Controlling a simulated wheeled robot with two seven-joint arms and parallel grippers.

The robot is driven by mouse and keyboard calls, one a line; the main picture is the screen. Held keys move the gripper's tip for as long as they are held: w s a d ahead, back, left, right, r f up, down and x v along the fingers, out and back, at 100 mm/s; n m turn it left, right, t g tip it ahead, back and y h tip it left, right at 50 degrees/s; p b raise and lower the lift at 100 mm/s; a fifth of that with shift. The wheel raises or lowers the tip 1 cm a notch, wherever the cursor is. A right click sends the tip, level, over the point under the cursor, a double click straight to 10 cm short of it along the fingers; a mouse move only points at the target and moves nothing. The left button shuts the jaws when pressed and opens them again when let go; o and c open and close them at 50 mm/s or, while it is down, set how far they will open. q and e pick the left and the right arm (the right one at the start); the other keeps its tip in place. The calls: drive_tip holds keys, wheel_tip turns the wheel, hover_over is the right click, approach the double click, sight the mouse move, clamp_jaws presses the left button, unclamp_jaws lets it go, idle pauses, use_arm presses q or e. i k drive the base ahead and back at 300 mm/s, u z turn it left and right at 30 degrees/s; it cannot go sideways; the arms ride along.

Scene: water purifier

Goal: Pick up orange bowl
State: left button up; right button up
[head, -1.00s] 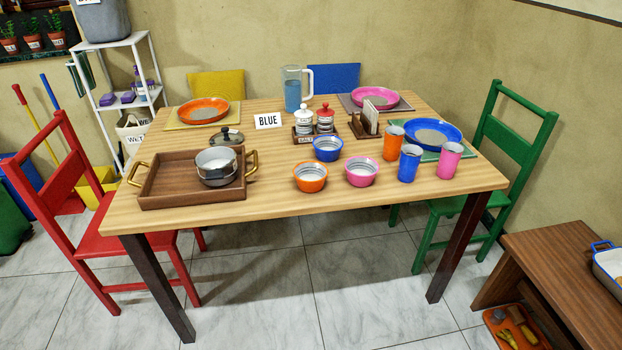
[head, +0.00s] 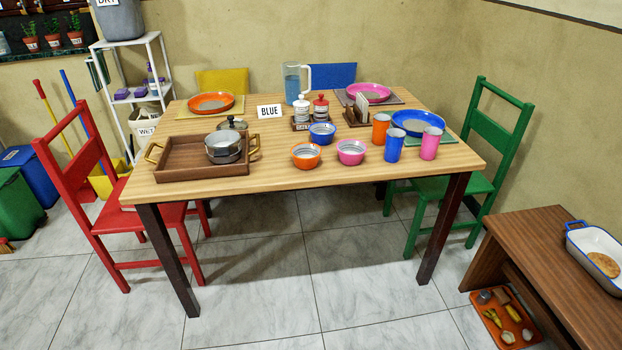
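The orange bowl (head: 306,156) stands upright near the front edge of the wooden table, with a pale striped inside. A pink bowl (head: 351,153) stands just to its right. A blue bowl (head: 321,133) stands behind the two. Neither of my grippers shows in the head view.
The table (head: 280,176) holds a brown tray (head: 183,176) with a pot (head: 223,147) at the left and several cups, including an orange cup (head: 381,127), at the right. A red chair (head: 85,165) and a green chair (head: 480,150) flank it. The floor in front is clear.

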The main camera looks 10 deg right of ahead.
sight(306, 154)
drive_tip(key=z, duration=0.15)
drive_tip(key=k, duration=0.5)
drive_tip(key=u, duration=1.1)
drive_tip(key=i, duration=0.95)
drive_tip(key=z, duration=0.45)
drive_tip(key=i, duration=0.95)
drive_tip(key=z, duration=0.65)
